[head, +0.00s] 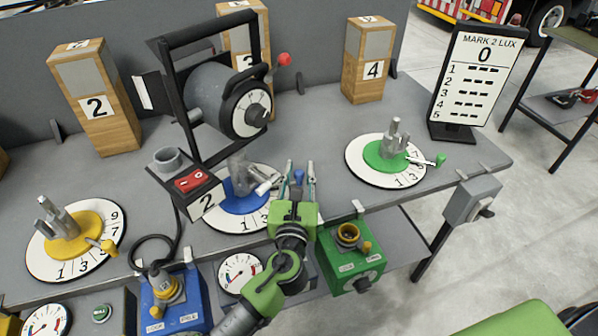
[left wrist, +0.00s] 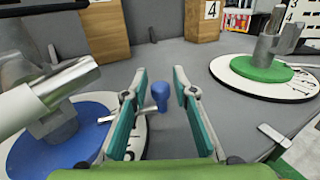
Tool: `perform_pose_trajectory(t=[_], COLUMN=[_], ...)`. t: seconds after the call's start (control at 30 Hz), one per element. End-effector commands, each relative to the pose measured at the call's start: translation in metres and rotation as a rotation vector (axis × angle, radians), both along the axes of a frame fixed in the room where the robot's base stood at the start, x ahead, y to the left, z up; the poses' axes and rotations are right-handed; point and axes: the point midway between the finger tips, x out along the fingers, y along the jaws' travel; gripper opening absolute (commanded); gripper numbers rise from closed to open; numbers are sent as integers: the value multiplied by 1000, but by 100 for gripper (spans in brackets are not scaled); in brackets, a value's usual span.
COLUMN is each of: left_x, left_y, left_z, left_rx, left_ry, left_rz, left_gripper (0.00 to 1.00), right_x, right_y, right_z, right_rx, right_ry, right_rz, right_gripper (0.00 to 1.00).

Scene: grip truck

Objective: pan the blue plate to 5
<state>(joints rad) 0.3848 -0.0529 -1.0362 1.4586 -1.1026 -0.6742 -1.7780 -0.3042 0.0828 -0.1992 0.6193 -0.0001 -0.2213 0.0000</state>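The blue plate (head: 243,205) is a blue disc on a white numbered dial, with a grey metal fixture on top. In the left wrist view the blue plate (left wrist: 45,150) is at the lower left. Its small blue knob (left wrist: 160,94) sits on a thin metal lever. The blue knob also shows in the head view (head: 298,177). My left gripper (head: 300,168) is open at the right side of the dial. In the left wrist view the fingers of my left gripper (left wrist: 160,74) stand on both sides of the knob, with gaps. Part of the dial's numbers is hidden. My right gripper is not in view.
A yellow plate (head: 75,248) is at the left and a green plate (head: 375,157) at the right. A red-switch box (head: 192,181) and a black-framed drum (head: 235,100) stand close by. A sign (head: 480,70) reads MARK 2 LUX, 0. Grey table is clear between the blue and green dials.

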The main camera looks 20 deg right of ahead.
Motion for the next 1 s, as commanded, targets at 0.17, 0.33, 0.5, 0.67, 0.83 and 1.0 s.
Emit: perform_pose_trajectory(t=[0.17, 0.33, 0.5, 0.67, 0.83, 1.0], left_x=[0, -1, -4, -11, -20, -28], left_y=[0, 0, 2, 3, 7, 16], left_z=[0, 0, 1, 1, 1, 0], left_rx=[0, 0, 2, 4, 5, 5], left_ry=[0, 0, 0, 1, 1, 1], left_rz=[0, -4, -26, -74, -146, -222], left_gripper=[0, 0, 0, 0, 0, 0], right_x=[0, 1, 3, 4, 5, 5], right_y=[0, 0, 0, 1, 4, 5], right_z=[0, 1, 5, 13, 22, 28], right_rx=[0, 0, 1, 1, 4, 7], right_ry=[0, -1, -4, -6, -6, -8], right_rz=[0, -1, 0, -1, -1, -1], right_gripper=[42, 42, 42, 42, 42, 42])
